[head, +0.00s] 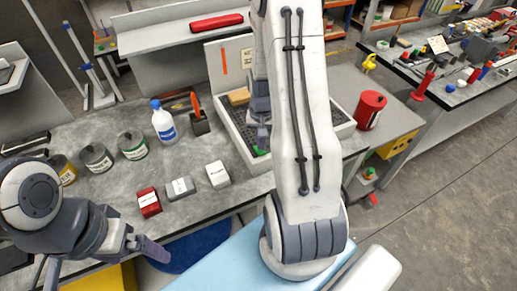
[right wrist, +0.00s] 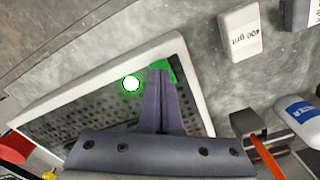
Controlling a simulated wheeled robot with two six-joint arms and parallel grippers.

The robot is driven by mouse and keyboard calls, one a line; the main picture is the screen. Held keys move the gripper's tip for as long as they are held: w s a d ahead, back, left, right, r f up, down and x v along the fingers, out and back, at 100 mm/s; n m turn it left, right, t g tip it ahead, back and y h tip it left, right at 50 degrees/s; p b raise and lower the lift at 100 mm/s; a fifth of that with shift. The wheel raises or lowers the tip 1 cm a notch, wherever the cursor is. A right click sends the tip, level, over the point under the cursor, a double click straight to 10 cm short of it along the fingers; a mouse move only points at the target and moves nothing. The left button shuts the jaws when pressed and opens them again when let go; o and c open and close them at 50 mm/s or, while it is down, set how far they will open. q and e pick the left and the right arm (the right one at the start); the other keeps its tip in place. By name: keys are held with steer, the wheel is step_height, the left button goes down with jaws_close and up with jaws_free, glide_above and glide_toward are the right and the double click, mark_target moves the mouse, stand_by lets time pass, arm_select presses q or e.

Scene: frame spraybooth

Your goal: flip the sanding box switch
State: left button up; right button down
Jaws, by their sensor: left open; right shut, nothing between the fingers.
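The sanding box (head: 228,133) is a pale tray with a dark perforated top, in the middle of the bench in the head view. Its white rim (right wrist: 85,78) crosses the right wrist view. A green switch (right wrist: 168,66) sits at the box's near corner, partly hidden behind my right fingertips. A round lamp (right wrist: 131,84) beside it glows white with a green edge. My right gripper (right wrist: 161,74) is shut and empty, its tips at the switch; I cannot tell whether they touch. My left gripper (head: 152,248) is open and empty in front of the bench.
Grit blocks (head: 180,188), a bottle (head: 163,122) and several cans (head: 96,158) stand left of the box. An upright holder (right wrist: 250,128) with an orange-handled tool is close to it. A red canister (head: 369,110) stands on the right.

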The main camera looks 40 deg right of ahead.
mark_target(261, 152)
steer(key=shift+f+b, duration=0.7)
steer(key=shift+f, duration=0.25)
stand_by(0.6)
steer(key=shift+r, duration=0.2)
step_height(261, 152, up, 7)
steer(key=p, duration=0.6)
steer(key=shift+f, duration=0.1)
stand_by(0.3)
